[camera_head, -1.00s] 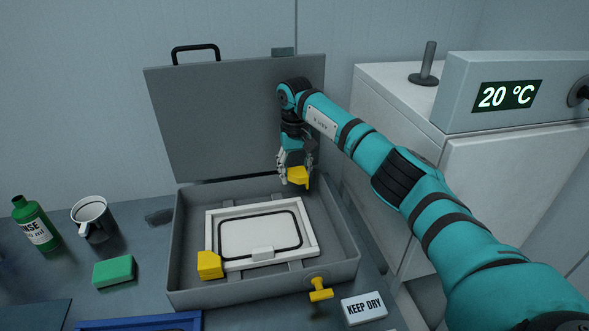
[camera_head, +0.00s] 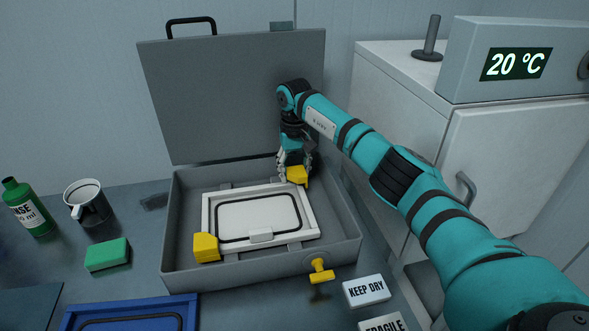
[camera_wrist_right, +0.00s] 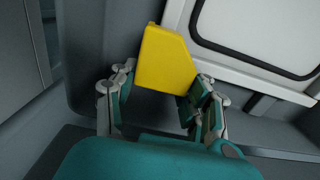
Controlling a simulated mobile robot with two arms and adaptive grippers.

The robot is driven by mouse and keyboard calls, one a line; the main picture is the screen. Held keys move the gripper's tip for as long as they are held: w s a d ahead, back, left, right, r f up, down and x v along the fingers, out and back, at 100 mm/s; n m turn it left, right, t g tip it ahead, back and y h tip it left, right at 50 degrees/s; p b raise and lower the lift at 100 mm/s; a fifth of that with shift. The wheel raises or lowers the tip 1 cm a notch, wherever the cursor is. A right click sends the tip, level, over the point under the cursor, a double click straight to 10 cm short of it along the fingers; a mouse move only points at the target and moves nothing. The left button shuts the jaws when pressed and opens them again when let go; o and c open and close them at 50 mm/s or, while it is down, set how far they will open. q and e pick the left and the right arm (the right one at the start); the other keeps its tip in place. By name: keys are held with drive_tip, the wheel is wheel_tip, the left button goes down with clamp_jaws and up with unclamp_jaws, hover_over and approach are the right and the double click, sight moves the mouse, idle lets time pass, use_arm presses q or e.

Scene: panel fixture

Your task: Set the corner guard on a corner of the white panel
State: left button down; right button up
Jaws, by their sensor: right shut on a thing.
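The white panel (camera_head: 228,241) lies in the open grey case, with a black rectangular line on its face. A yellow corner guard (camera_head: 204,246) sits at its near-left corner. My right gripper (camera_head: 296,168) is shut on another yellow corner guard (camera_head: 298,176), at the panel's far-right corner. In the right wrist view, my right gripper's fingers (camera_wrist_right: 165,92) hold this guard (camera_wrist_right: 165,60) from both sides. The guard overlaps the corner of the panel (camera_wrist_right: 215,45) there; I cannot tell whether it is seated or just above. My left gripper is not in view.
The case (camera_head: 168,235) has its lid (camera_head: 230,95) raised behind. A yellow latch (camera_head: 320,272) sticks out at its front. A green sponge (camera_head: 107,255), mug (camera_head: 88,203) and bottle (camera_head: 27,208) stand left. A white cabinet (camera_head: 420,120) stands right.

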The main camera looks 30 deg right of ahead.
drive_tip(key=shift+s+f, duration=0.1)
drive_tip(key=shift+f, duration=0.2)
drive_tip(key=o, duration=1)
drive_tip(key=shift+f, duration=0.15)
drive_tip(key=shift+c, duration=0.2)
